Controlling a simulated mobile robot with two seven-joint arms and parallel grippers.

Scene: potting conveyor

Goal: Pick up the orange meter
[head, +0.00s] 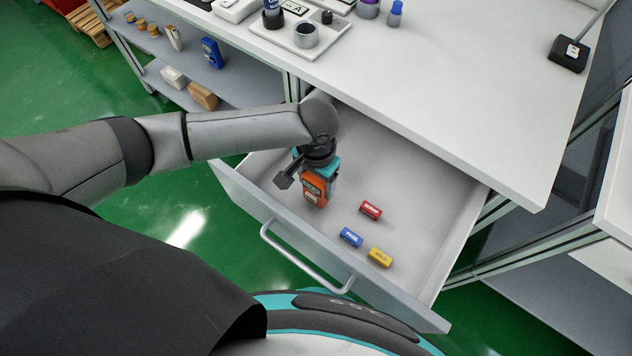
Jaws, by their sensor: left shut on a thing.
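The orange meter (315,188) is in the open drawer (425,215), toward its left side. It has an orange body with a dark edge. My left gripper (318,168) reaches down over the drawer and is shut on the top of the orange meter. The gripper and arm hide part of the meter's upper end. I cannot tell whether the meter touches the drawer floor. My right gripper is not in view.
A red block (370,210), a blue block (351,237) and a yellow block (380,257) lie in the drawer, right of the meter. The white tabletop (440,80) overhangs the drawer's back. A blue meter (212,52) stands on the left shelf.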

